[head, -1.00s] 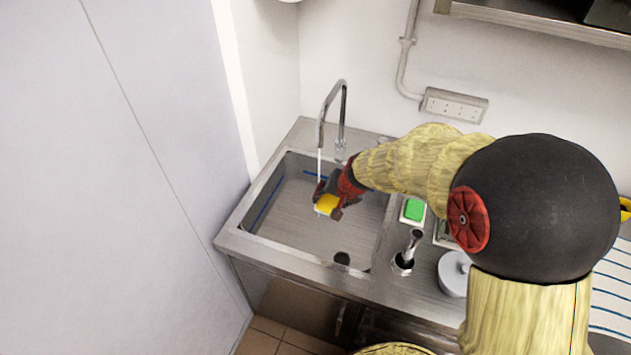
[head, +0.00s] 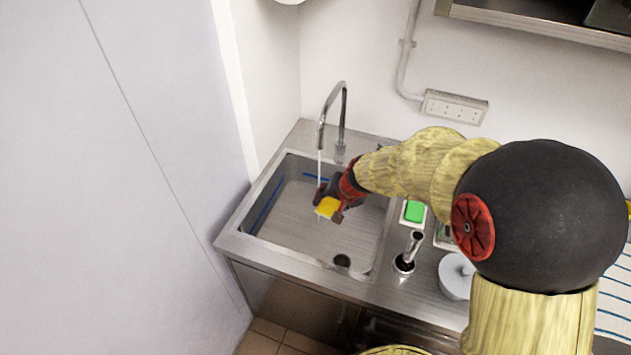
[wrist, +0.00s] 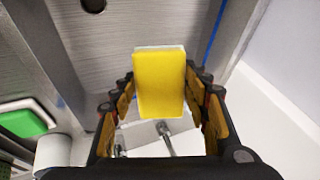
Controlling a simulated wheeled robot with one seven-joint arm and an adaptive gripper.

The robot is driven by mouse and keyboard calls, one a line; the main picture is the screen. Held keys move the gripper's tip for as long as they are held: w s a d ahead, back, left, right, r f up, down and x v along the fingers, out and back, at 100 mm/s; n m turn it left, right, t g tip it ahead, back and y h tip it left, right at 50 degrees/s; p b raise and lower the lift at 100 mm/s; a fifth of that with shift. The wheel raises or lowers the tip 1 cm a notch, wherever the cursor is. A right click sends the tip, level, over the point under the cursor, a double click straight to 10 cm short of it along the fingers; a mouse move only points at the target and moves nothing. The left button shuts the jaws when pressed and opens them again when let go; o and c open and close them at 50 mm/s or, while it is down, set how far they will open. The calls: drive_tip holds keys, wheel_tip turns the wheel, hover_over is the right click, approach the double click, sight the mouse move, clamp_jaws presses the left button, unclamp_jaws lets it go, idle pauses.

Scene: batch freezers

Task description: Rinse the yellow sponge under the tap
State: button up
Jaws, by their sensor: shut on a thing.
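The yellow sponge (head: 327,207) is held in my gripper (head: 329,203) over the sink basin (head: 285,215). In the wrist view the sponge (wrist: 159,84) sits between the two fingers of my gripper (wrist: 160,95), with a pale layer along its far edge. The tap (head: 344,110) arches over the back of the sink. A thin stream of water (head: 319,170) falls from its spout beside the gripper's fingers. I cannot tell for sure whether the stream touches the sponge.
A green-topped sponge (head: 414,211) lies on a pale dish right of the basin. A steel dispenser (head: 407,252) and a white round container (head: 456,275) stand on the counter. The drain (head: 342,260) is at the basin's front. A tall pale panel (head: 110,180) closes off the left.

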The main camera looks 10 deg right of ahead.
drive_tip(key=s+d+r+p, duration=0.1)
drive_tip(key=s+r, duration=0.3)
drive_tip(key=shift+s+d, duration=0.15)
drive_tip(key=shift+s, duration=0.25)
idle(1.1)
